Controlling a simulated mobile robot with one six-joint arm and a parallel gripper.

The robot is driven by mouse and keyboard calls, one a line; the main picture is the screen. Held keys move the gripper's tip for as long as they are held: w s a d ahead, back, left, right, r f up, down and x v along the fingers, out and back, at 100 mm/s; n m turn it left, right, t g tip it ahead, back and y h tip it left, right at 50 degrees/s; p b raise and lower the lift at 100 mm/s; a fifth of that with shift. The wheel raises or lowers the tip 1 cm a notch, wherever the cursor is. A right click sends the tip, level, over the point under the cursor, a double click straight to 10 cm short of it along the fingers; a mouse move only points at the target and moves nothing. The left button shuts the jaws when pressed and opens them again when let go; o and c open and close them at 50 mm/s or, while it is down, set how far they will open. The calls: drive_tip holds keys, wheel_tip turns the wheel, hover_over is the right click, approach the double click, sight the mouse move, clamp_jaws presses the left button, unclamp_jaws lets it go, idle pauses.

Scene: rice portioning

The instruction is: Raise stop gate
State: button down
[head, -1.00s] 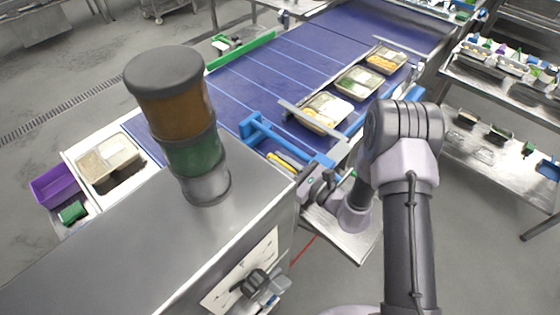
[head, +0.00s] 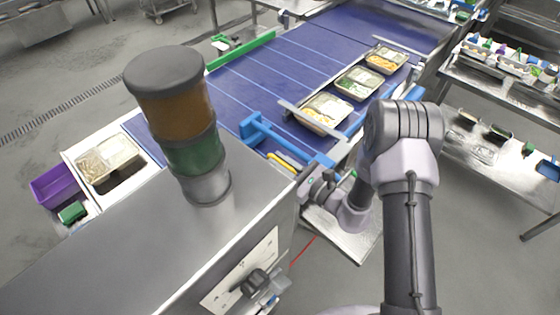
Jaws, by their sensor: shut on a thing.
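The blue stop gate (head: 287,143) spans the near part of the blue conveyor, with its right end by the conveyor's side rail. My gripper (head: 316,184) is at that right end, low beside the steel housing. It is shut on the gate's end; the fingertips are small and partly hidden, so the exact grip is hard to see. A filled tray (head: 326,113) rests on the belt just beyond the gate, behind a thin grey bar (head: 303,117).
Two more filled trays (head: 358,84) (head: 386,61) follow up the belt. A tall dispenser (head: 178,115) stands on the steel housing (head: 150,245) at left. A tray (head: 108,160) and purple bin (head: 52,186) lie beyond. A steel table (head: 505,165) is at right.

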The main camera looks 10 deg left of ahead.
idle(0.3)
wheel_tip(320, 180, up, 7)
drive_tip(key=p, duration=0.3)
drive_tip(key=shift+w+f, duration=0.1)
drive_tip(key=shift+f, duration=0.1)
drive_tip(key=c, duration=1.4)
unclamp_jaws()
drive_tip(key=shift+s+d, duration=0.25)
drive_tip(key=shift+d, duration=0.15)
drive_tip(key=v, duration=1.6)
drive_tip(key=shift+s+d+b, duration=0.15)
drive_tip(key=shift+s+b, duration=0.1)
drive_tip(key=shift+b, duration=0.2)
